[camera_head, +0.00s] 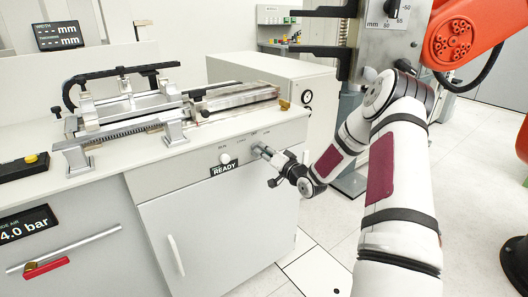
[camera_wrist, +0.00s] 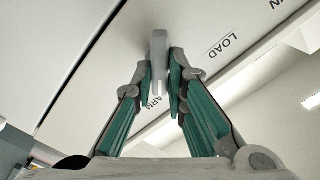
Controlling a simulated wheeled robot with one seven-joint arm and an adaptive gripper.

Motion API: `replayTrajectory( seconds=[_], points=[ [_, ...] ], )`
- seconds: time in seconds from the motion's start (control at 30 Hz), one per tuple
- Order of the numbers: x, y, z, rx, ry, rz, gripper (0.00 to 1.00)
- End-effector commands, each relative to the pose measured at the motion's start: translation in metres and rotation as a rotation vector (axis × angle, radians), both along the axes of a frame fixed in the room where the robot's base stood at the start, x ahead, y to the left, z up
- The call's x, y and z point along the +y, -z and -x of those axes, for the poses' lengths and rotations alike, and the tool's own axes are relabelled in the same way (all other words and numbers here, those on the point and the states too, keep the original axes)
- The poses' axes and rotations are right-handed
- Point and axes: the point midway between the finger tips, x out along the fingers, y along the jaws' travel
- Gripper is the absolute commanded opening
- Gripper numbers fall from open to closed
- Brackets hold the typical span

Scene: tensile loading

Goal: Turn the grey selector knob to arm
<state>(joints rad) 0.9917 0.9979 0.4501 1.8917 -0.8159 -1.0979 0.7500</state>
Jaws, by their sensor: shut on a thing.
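The grey selector knob (camera_wrist: 158,48) shows in the wrist view as an upright grey bar. My gripper (camera_wrist: 160,75) has one green-padded finger on each side of it and is shut on it. The word ARM is on the panel near the left finger, partly covered. LOAD stands to the right, and a word ending in N is at the top right corner. In the head view my gripper (camera_head: 267,160) is at the front panel of the white bench, and its fingers hide most of the knob. The knob's exact pointing direction cannot be told.
A READY display (camera_head: 223,169) and a white round button (camera_head: 225,157) are on the panel left of my gripper. A cabinet door with a handle (camera_head: 176,255) is below. A clamp-like machine (camera_head: 130,108) stands on the bench. Open floor lies to the right.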

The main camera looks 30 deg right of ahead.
Motion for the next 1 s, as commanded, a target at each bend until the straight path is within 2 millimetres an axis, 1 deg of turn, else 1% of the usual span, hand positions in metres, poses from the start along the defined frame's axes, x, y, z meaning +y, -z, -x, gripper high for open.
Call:
replayTrajectory(
  seconds=[0.23,0.27,0.3,0.33,0.37,0.63,0.73,0.87,1.0],
  points=[
    [-0.001,0.001,0.001,0.002,0.002,-0.003,0.00],
    [-0.001,0.001,0.001,0.002,0.002,-0.003,0.15],
    [-0.001,0.001,0.001,0.002,0.002,-0.003,0.25],
    [-0.001,0.001,0.001,0.002,0.002,-0.003,0.31],
    [-0.001,0.001,0.001,0.002,0.002,-0.003,0.33],
    [0.000,0.000,0.001,0.001,0.001,-0.001,0.33],
    [-0.001,0.000,0.005,0.001,0.001,-0.001,0.33],
    [-0.002,0.001,0.021,0.004,0.003,-0.002,0.33],
    [-0.003,0.001,0.049,0.002,0.004,-0.003,0.33]
  ],
)
